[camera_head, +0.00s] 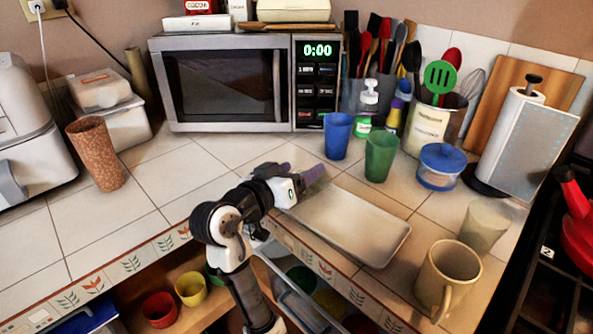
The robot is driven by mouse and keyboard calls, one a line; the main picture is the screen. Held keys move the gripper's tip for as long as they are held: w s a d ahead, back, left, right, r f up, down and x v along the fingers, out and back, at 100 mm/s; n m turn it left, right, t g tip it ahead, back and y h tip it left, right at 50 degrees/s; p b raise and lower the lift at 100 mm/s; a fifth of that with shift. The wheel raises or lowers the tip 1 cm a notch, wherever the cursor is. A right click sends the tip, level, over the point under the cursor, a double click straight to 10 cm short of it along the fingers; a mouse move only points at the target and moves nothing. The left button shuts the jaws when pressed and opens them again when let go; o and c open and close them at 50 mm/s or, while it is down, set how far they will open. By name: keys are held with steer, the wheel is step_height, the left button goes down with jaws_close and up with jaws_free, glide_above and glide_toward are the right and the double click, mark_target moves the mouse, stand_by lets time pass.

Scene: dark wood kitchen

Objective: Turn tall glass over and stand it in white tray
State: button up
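The white tray (352,222) lies flat on the tiled counter near its front edge, and it looks empty. Several tall cups stand around it, and I cannot tell which is the tall glass. A blue one (338,137) and a green one (380,157) stand behind the tray. A pale one (484,228) stands to its right. A speckled brown one (96,153) stands far left, wider at the top. My gripper (313,174) is at the tray's back left corner, apart from these cups. Its fingers are small and partly hidden, so their opening is unclear.
A beige mug (447,278) stands right of the tray, and a blue-lidded container (440,165) behind it. A microwave (235,83), utensil holders and a paper towel stand (520,140) line the back. Bowls (190,288) sit on a shelf below.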

steer(key=shift+o, duration=1.1)
